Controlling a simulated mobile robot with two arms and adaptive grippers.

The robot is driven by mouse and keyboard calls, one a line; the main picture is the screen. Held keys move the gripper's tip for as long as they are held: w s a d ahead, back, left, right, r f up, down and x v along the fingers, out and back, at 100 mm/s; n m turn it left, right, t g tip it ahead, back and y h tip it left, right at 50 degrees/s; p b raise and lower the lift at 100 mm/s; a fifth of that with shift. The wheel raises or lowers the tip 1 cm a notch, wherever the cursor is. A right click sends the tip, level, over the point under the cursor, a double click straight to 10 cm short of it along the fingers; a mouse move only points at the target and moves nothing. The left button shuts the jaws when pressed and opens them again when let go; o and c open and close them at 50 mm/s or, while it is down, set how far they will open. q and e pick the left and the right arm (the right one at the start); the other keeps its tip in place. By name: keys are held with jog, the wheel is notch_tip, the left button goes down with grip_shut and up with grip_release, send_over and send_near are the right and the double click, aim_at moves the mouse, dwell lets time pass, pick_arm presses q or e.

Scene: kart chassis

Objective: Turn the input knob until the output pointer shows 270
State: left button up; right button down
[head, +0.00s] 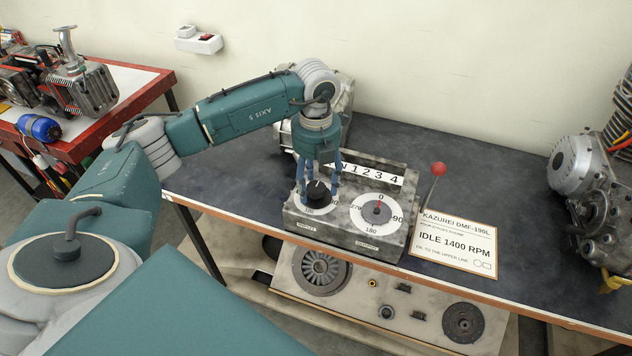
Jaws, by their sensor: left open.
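A grey gearbox-like unit (345,238) stands on the dark bench and carries two dials on its sloped face. The black input knob (319,201) is on its left dial, partly hidden by my fingers. The output dial (362,222) is to the right, white with marks 0, 90, 180 and 270. Its red-tipped output pointer (379,206) points up at 0. My left gripper (318,189) comes down from above, open, with its blue fingers on both sides of the knob. I cannot tell whether they touch it. My right gripper is not in view.
A red-ball lever (438,170) stands at the unit's right side, with a counter strip (374,174) behind the dials. A printed card (456,243) lies to the right. An engine (588,180) sits at the far right. Bare bench (490,170) lies between.

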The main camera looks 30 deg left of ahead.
pick_arm(q)
jog(key=c, duration=1.2)
jog(key=shift+o, duration=0.2)
jog(key=m+b, duration=0.1)
jog(key=m, duration=0.1)
jog(key=shift+f+m+b, duration=0.15)
jog(key=shift+m+b, duration=0.15)
jog(key=m+b, duration=0.1)
jog(key=m, duration=0.2)
jog(key=shift+m+b, duration=0.3)
jog(key=shift+b, duration=0.05)
jog(key=m+b, duration=0.2)
jog(key=m, duration=0.3)
jog(key=shift+m, duration=0.4)
